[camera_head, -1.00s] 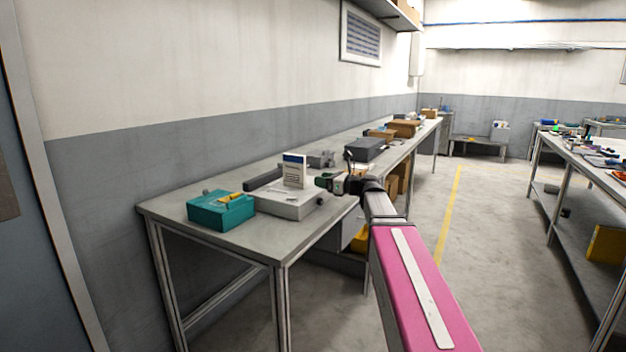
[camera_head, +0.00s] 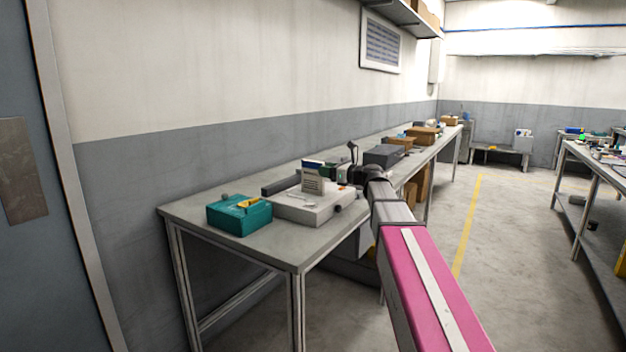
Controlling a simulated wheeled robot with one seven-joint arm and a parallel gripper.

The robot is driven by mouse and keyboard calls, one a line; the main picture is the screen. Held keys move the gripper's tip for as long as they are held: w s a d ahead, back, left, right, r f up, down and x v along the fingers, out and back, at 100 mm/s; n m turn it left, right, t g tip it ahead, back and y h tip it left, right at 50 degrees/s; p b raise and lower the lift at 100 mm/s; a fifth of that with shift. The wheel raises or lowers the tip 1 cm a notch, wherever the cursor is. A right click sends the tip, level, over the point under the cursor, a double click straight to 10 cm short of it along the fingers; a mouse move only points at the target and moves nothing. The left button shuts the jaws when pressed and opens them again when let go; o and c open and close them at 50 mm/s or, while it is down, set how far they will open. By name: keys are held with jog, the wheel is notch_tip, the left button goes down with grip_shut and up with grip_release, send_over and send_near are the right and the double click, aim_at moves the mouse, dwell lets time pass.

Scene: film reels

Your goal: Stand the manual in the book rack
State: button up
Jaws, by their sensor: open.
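The manual (camera_head: 312,165), a small booklet with blue and white showing, is upright at the grey-white flat device on the near table. A pale panel with dark lines (camera_head: 312,183) shows just below and in front of it; I cannot tell whether it is part of the manual. My gripper (camera_head: 338,170) is open, small and dark, just right of the manual. Its fingertips are too small to tell whether they touch it. I cannot clearly make out the book rack.
The grey-white device (camera_head: 292,208) has small items on top. A teal box (camera_head: 238,216) with something yellow stands left of it, near the front edge of the table (camera_head: 270,245). A dark grey box (camera_head: 384,155) stands farther back.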

aim_at(303, 165)
jog(key=x, duration=0.5)
jog(key=shift+a, duration=0.35)
grip_shut()
